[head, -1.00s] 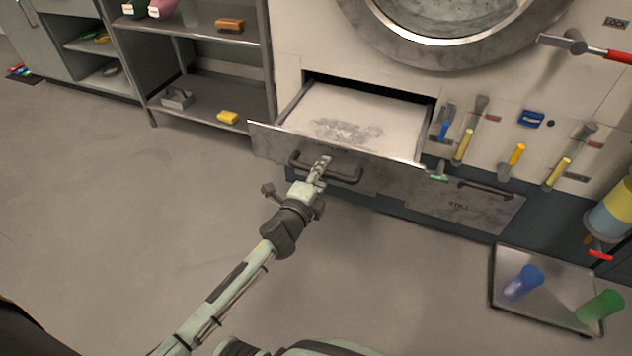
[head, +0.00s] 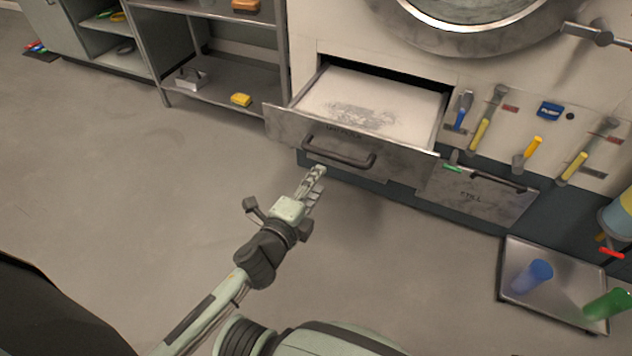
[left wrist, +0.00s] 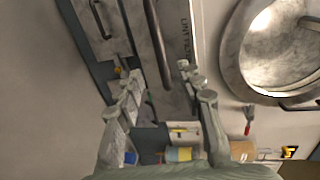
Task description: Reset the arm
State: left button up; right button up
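My left gripper (head: 312,184) is in front of the open drawer, below its dark handle (head: 338,154), and apart from it. In the left wrist view its two fingers (left wrist: 160,88) are spread with nothing held between them. The handle (left wrist: 157,45) shows there beyond the fingertips. The drawer front (head: 400,160) is grey and marbled, and the drawer is pulled out with grey lint (head: 362,114) on its pale floor. My right gripper is not in view.
A lower drawer labelled STILL (head: 480,197) is shut. Tools, including a yellow-handled one (head: 480,135), hang on the panel. A tray (head: 515,255) with a blue cup (head: 532,276) and a green cup (head: 606,303) is at right. A shelf (head: 215,82) stands left.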

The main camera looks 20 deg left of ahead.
pick_arm(q)
jog(key=shift+a, duration=0.1)
jog(key=s+a+f+n+g+y, duration=0.4)
jog(key=a+f+n, duration=0.2)
jog(key=a+n, duration=0.15)
jog(key=s+f+n+g+h, duration=0.1)
jog(key=s+f+n+g, duration=0.3)
jog(key=s, duration=0.4)
jog(key=s+f+n+g+h, duration=0.1)
jog(key=s+f+n+g, duration=0.3)
jog(key=s, duration=0.3)
jog(key=shift+s+d+f+n+g, duration=0.3)
jog(key=shift+s+f+n, duration=0.1)
jog(key=shift+n, duration=0.25)
